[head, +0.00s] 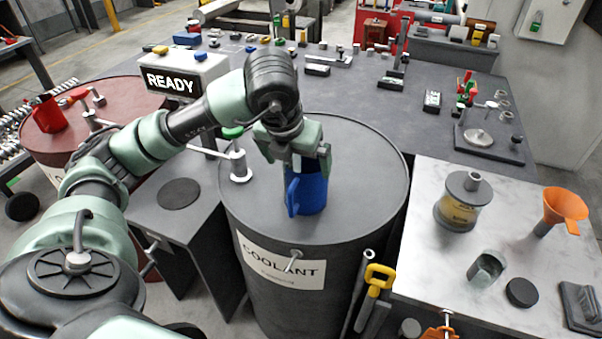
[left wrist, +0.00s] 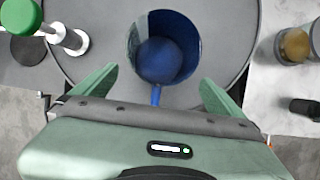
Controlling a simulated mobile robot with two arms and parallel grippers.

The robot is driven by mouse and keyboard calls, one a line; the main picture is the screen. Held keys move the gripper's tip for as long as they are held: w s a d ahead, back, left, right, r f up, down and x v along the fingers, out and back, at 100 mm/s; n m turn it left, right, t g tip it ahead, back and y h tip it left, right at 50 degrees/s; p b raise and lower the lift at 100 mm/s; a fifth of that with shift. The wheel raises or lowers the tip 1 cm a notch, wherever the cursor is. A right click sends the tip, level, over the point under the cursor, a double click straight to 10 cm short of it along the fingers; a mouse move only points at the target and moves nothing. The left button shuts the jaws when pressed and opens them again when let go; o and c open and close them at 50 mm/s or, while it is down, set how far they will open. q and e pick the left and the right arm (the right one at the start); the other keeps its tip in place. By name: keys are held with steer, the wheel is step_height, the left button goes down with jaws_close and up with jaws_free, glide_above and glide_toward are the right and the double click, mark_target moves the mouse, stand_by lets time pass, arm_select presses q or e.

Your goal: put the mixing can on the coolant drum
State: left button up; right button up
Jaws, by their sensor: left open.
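The blue can (head: 309,192), which I take for the mixing can, stands upright on the grey top of the coolant drum (head: 362,190), right of its green-knobbed fitting. My left gripper (head: 310,163) is directly above the can, pointing down and partly covering its rim. In the left wrist view the can (left wrist: 163,52) shows from above with its handle toward me. The open left fingers (left wrist: 158,80) stand apart, one on each side of the handle, with nothing between them clearly gripped. My right gripper is not in view.
A red drum (head: 112,92) with a red can (head: 48,113) stands at the left. A marble-topped table (head: 420,255) at the right holds a jar (head: 461,205) and an orange funnel (head: 562,208). A READY sign (head: 172,81) stands behind my left arm.

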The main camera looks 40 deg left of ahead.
arm_select(q)
steer(key=shift+v, duration=1.2)
